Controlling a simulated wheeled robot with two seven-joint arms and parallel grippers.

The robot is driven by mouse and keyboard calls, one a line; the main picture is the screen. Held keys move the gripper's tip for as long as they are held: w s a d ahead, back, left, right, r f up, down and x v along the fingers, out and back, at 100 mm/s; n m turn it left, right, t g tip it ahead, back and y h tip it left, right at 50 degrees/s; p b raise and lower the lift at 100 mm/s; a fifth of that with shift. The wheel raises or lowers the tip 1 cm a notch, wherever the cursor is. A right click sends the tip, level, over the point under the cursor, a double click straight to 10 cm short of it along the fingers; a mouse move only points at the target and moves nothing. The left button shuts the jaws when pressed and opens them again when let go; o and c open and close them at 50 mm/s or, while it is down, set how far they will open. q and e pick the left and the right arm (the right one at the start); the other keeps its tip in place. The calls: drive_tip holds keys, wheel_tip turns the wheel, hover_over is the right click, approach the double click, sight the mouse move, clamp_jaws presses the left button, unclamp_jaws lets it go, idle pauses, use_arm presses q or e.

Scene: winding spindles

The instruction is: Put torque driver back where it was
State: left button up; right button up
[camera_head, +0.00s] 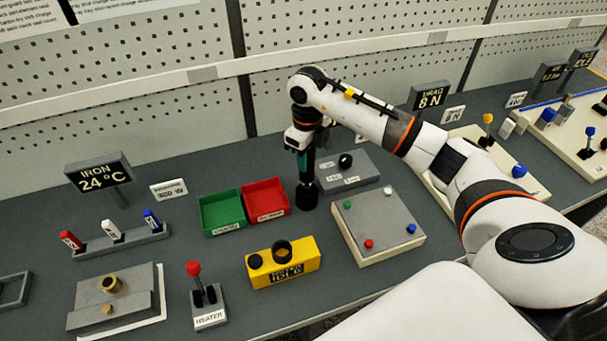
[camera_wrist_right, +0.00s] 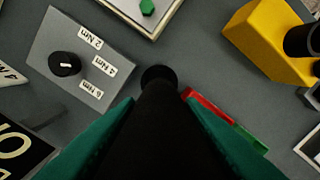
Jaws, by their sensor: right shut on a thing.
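My right gripper (camera_head: 303,165) points straight down behind the plate of coloured knobs, its green fingers shut on the black torque driver (camera_head: 307,183). The driver is upright, with a wide dark round end low at the table; I cannot tell whether that is the driver's own end or a stand. In the right wrist view the black driver (camera_wrist_right: 160,125) runs between the green fingers to a round dark end. Its upper part is hidden by the gripper. My left gripper is not in view.
A green bin (camera_head: 222,212) and a red bin (camera_head: 266,200) stand just left of the driver. A grey box with a black dial and Nm labels (camera_head: 348,168) is close on the right. The knob plate (camera_head: 379,222) and a yellow block (camera_head: 284,264) stand nearer the front.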

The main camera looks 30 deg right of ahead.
sight(308, 172)
drive_tip(key=shift+w+f, duration=0.1)
drive_tip(key=shift+f, duration=0.6)
drive_tip(key=shift+d+f, duration=0.1)
drive_tip(key=shift+f, duration=0.3)
wheel_tip(308, 172, down, 2)
drive_tip(key=shift+f+p, duration=0.1)
drive_tip(key=shift+p, duration=0.6)
drive_tip(key=shift+f, duration=0.35)
drive_tip(key=shift+f+b, duration=0.25)
drive_tip(key=shift+b, duration=0.05)
drive_tip(key=o, duration=1.1)
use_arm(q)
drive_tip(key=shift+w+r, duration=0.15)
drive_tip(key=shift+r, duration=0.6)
use_arm(e)
drive_tip(key=shift+r, duration=0.1)
